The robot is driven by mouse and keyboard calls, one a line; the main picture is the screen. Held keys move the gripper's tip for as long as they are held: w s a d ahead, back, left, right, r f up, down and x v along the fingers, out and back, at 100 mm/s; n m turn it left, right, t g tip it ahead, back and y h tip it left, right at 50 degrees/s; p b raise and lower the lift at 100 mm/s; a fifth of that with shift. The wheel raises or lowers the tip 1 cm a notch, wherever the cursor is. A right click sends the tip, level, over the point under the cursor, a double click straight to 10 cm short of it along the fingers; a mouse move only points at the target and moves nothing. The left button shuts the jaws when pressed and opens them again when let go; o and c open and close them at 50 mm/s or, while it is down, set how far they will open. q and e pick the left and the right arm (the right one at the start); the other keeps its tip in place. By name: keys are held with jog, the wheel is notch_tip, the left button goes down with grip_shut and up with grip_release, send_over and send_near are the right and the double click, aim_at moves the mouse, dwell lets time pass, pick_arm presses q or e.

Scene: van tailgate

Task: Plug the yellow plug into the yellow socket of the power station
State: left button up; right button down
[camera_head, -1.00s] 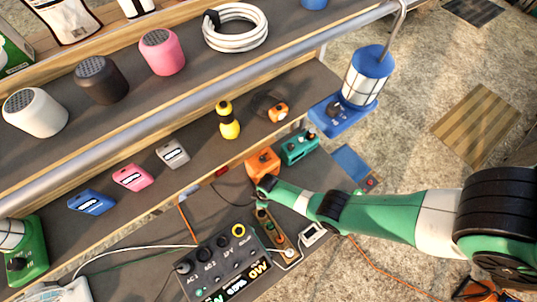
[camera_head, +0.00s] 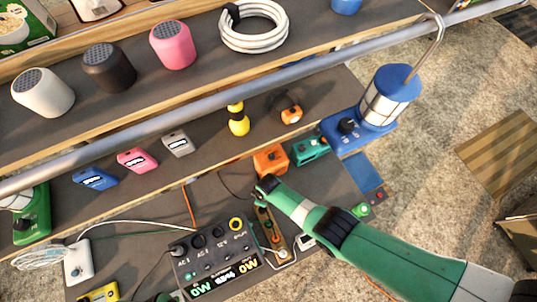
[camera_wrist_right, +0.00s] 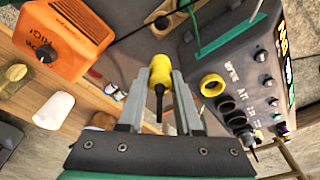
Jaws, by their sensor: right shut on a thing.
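The black power station (camera_head: 187,264) stands at the lower middle of the head view. Its yellow socket ring (camera_head: 236,223) is on the upper right of its panel. In the right wrist view the power station (camera_wrist_right: 205,48) is on the right, with the open yellow socket (camera_wrist_right: 212,85) facing the camera. My right gripper (camera_wrist_right: 160,85) is shut on the yellow plug (camera_wrist_right: 160,68). The plug is left of the yellow socket in that view and apart from it. In the head view my right arm hides the plug and fingertips. My left gripper is not in view.
An orange box (camera_head: 268,160) and a teal box (camera_head: 310,150) stand just beyond my right wrist. A brown strip (camera_head: 268,228) lies right of the power station. A metal rail (camera_head: 200,118) crosses above the lower shelf. Loose cables lie around the station.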

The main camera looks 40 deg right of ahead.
jog(key=a+b, duration=0.3)
jog(key=a, duration=1)
jog(key=shift+s+a+b, duration=0.2)
jog(key=shift+s+b, duration=0.15)
jog(key=shift+s, duration=0.1)
jog(key=shift+f+b, duration=0.85)
jog(key=shift+b, duration=0.1)
jog(key=shift+f, duration=0.15)
jog(key=shift+f+b, duration=1.5)
jog(key=shift+b, duration=0.1)
